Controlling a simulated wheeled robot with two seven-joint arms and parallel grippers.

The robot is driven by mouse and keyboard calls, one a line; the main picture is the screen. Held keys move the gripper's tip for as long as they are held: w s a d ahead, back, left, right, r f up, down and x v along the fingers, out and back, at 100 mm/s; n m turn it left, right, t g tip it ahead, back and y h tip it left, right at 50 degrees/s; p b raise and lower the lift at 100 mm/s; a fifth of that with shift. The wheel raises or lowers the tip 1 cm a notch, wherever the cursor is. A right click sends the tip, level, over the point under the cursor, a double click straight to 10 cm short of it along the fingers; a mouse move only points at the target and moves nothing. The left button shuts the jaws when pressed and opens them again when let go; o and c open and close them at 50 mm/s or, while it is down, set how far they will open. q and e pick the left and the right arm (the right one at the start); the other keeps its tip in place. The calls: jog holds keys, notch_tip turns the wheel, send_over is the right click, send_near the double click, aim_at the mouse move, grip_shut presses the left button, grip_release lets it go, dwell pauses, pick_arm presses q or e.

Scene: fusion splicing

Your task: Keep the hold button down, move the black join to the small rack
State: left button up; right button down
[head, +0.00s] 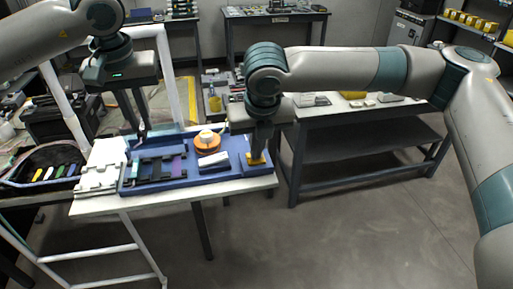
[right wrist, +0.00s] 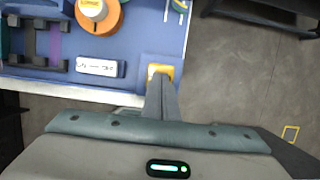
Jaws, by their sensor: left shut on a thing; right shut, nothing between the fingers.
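My left gripper (head: 142,132) points down over the left part of the blue tray (head: 225,184). It is shut on a small dark piece, seemingly the black join, which is mostly hidden at its fingertips. Below it on the tray are dark bars with a purple part (head: 178,166); I cannot tell which part is the small rack. My right gripper (head: 257,156) is shut and empty. Its fingertips are down at the yellow hold button (head: 251,160) at the tray's right end. The right wrist view shows the tips (right wrist: 160,76) over the yellow button (right wrist: 152,70), partly covering it.
An orange disc with a white top (head: 207,142) and a pale block (head: 213,161) sit on the tray between the grippers. A white stepped piece (head: 102,166) lies left of the tray. A bin with coloured strips (head: 50,172) is farther left. A grey table (head: 345,124) stands behind right.

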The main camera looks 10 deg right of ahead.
pick_arm(q)
jog(key=shift+r, duration=0.1)
dwell(0.3)
pick_arm(e)
notch_tip(320, 180, up, 7)
dwell(0.9)
jog(key=shift+f, duration=0.1)
dwell(0.5)
